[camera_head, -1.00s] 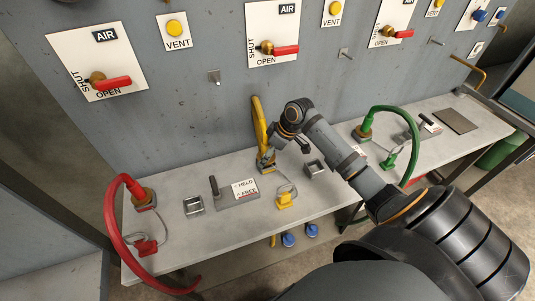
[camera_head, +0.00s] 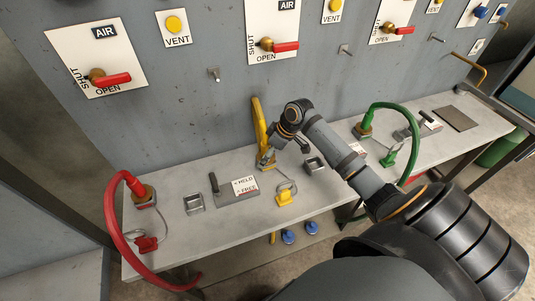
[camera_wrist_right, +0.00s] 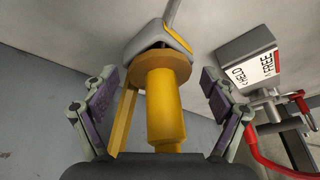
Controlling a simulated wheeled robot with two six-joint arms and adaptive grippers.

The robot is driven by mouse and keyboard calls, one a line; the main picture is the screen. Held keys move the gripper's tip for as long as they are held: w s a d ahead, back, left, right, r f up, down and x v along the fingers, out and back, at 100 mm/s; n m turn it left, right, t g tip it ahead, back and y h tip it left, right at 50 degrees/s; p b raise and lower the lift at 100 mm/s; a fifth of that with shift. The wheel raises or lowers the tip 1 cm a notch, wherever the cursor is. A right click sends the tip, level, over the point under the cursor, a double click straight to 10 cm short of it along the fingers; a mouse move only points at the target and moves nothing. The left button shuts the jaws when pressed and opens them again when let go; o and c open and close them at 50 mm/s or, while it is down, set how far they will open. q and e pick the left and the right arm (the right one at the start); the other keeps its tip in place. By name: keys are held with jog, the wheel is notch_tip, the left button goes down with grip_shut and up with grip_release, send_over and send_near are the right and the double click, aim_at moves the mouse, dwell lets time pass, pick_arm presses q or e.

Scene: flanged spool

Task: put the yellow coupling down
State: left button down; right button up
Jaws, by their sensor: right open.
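The yellow coupling (camera_wrist_right: 165,105) fills the middle of the right wrist view as a cylinder with a wider flange. In the head view, the yellow hose (camera_head: 259,122) rises behind it, and the coupling's lower part is largely hidden by my gripper. My right gripper (camera_wrist_right: 160,88) is open, with one finger on each side of the coupling and visible gaps to both. In the head view my right gripper (camera_head: 267,159) is low over the bench, beside the hose. My left gripper is not in view.
The bench (camera_head: 170,225) also holds a yellow tethered piece (camera_head: 285,198), a HELD/FREE plate (camera_head: 240,190), square grey sockets (camera_head: 194,204), a red hose (camera_head: 115,225) and a green hose (camera_head: 412,125). The grey panel (camera_head: 200,110) stands behind.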

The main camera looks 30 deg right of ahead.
jog(key=v, duration=1.3)
jog(key=shift+w+a+r, duration=0.15)
jog(key=shift+r, duration=0.1)
